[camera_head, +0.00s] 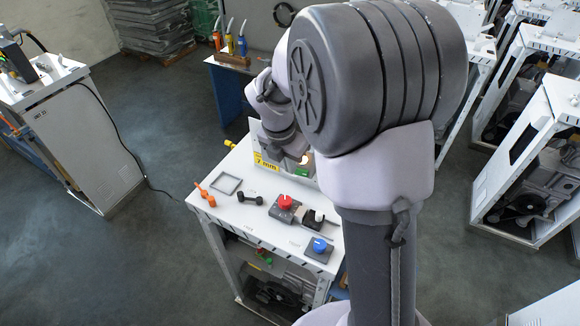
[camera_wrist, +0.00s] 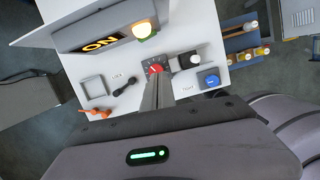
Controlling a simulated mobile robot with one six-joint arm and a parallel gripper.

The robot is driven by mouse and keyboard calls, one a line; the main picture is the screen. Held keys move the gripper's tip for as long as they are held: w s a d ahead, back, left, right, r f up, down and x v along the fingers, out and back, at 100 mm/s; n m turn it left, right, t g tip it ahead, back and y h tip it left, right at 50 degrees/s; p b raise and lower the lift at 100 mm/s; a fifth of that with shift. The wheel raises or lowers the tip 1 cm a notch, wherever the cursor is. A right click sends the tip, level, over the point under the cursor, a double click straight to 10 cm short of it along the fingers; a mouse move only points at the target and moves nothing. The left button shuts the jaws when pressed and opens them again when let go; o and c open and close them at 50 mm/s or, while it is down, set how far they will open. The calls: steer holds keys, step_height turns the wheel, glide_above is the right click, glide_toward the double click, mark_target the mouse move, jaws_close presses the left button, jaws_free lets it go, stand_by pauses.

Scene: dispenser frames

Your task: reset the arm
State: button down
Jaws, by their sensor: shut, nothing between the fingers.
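My gripper (camera_wrist: 158,97) is shut and empty in the wrist view, its fingers together and pointing over the white workbench (camera_wrist: 205,107). The fingertips appear just below the red knob (camera_wrist: 155,69) in that view; I cannot tell the height between them. In the head view my arm rises in front of the bench and bends down behind its large grey joint, so the gripper itself is hidden there. The white bench (camera_head: 232,215) carries the red knob (camera_head: 285,201) on a dark base and a blue button (camera_head: 319,245).
The bench also holds a black dumbbell-shaped part (camera_head: 250,198), a square frame (camera_head: 226,184), orange pieces (camera_head: 206,193) and a black switch box (camera_head: 314,219). A white cabinet (camera_head: 80,140) stands left; open floor lies between.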

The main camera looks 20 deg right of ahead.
steer(key=s+a+f+m+t+y+b, duration=0.2)
steer(key=s+a+f+m+b, duration=0.4)
steer(key=s+f+m+b, duration=0.5)
steer(key=s+a+f+m+t+y+b, duration=0.2)
steer(key=s+a+f+m+b, duration=0.5)
steer(key=m+b, duration=1.1)
steer(key=s+f+b, duration=0.4)
steer(key=f+b, duration=0.3)
steer(key=b, duration=0.2)
steer(key=shift+s+f, duration=0.15)
steer(key=shift+s, duration=0.1)
